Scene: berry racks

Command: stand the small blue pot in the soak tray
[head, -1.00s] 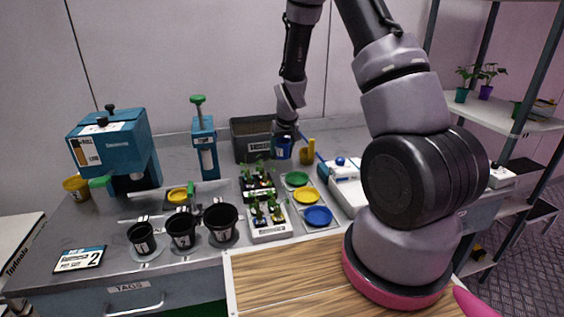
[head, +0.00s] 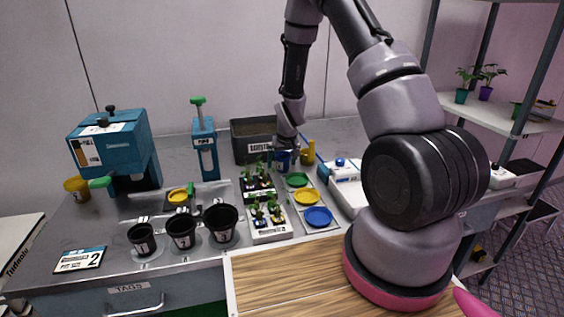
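The small blue pot (head: 282,162) is at the back middle of the bench, under my gripper (head: 287,150). My gripper points down and appears shut on the pot; its fingertips are small and partly hidden. The pot is just behind the green round dish of a pale tray (head: 325,229), which bears a green dish (head: 297,180), a yellow dish (head: 307,197) and a blue dish (head: 318,216) in a row. I cannot read a label that marks the soak tray. Whether the pot's base touches anything is too small to tell.
A dark grey bin (head: 240,150) stands left of the pot. A yellow container (head: 308,153) stands close on its right, by a white device (head: 345,190) with a blue knob. Trays of seedlings (head: 270,238) and several black pots (head: 221,222) stand nearer the front.

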